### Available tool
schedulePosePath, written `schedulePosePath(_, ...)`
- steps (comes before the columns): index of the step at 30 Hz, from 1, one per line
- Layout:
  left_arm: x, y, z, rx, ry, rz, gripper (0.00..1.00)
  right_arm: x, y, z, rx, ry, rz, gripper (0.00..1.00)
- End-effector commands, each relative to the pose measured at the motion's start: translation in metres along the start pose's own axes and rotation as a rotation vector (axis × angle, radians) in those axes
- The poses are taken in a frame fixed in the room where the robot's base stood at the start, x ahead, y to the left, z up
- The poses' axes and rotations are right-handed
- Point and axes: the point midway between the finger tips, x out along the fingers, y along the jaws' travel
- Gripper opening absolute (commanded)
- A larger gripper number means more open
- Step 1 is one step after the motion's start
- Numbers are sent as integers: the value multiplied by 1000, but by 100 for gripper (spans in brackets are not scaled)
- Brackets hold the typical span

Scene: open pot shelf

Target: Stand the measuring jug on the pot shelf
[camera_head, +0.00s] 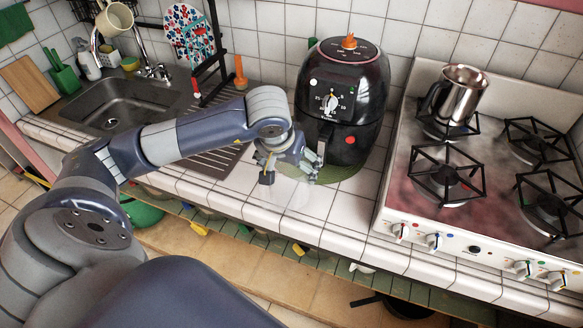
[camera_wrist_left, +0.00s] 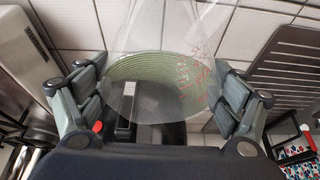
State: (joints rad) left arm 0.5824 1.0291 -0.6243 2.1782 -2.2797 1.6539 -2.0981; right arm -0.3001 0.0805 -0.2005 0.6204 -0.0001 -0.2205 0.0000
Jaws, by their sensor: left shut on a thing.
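The measuring jug (camera_wrist_left: 195,75) is clear, with red markings, and fills the space between the fingers in the left wrist view. In the head view the jug (camera_head: 291,196) shows only faintly, below my left gripper (camera_head: 289,172), over the counter in front of the air fryer. In the left wrist view the same gripper (camera_wrist_left: 162,100) has a finger on each side of the jug and is shut on it. I cannot tell whether the jug touches the counter. A green-tiled shelf (camera_head: 325,262), apparently the pot shelf, runs below the counter's front edge. My right gripper is not in view.
A black air fryer (camera_head: 345,100) stands on a round green mat (camera_head: 340,174) just behind the jug. A stove (camera_head: 415,205) with a steel pot (camera_head: 462,92) is at right, a sink (camera_head: 120,100) at left. A green pot (camera_head: 143,214) sits below the counter.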

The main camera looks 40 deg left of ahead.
Motion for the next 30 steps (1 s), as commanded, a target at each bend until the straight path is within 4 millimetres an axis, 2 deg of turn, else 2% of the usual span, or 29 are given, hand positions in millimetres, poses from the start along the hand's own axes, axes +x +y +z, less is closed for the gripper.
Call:
schedulePosePath(3,7,-2,-14,-1,1,1,44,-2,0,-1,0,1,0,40)
schedulePosePath(6,10,-3,-18,0,1,1,44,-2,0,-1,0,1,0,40)
schedulePosePath(15,43,-4,-4,1,-1,1,44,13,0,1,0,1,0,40)
schedulePosePath(22,42,-4,-5,1,2,1,44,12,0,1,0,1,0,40)
schedulePosePath(28,47,-4,-3,2,2,0,44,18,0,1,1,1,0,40)
schedulePosePath(29,46,-4,-3,2,1,0,93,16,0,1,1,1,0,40)
schedulePosePath(30,45,-4,-3,2,1,0,100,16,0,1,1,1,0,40)
